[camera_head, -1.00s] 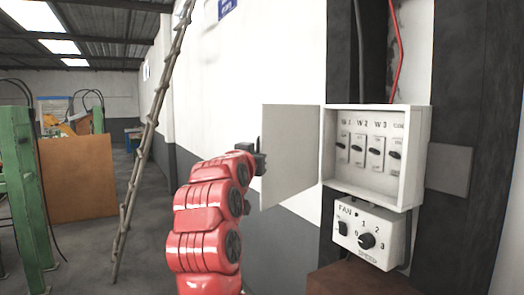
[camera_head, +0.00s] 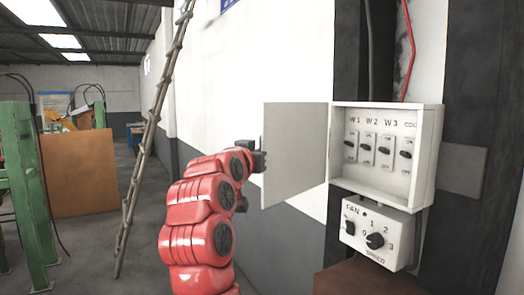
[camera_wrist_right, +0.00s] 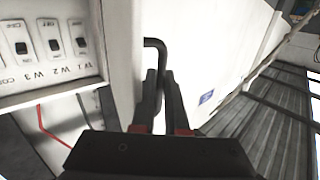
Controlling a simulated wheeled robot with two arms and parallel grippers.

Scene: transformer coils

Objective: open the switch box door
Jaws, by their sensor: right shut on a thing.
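The white switch box (camera_head: 428,165) is on the wall, with its door (camera_head: 296,150) swung wide out to the left. The switches inside are in plain view. My right gripper (camera_head: 257,158) is at the door's outer edge, partly hidden behind it in the head view. In the right wrist view, my right gripper (camera_wrist_right: 165,95) is shut on the dark bent door handle (camera_wrist_right: 156,44). The door (camera_wrist_right: 205,50) also shows there beside the fingers, and the box (camera_wrist_right: 40,85) shows at the left, seen upside down. My left gripper is not in view.
A fan control box (camera_head: 400,240) sits just below the switch box. A brown surface (camera_head: 365,280) is under it. A ladder (camera_head: 150,130) leans on the wall at the left. A green frame (camera_head: 25,180) and brown panel (camera_head: 78,175) stand further left.

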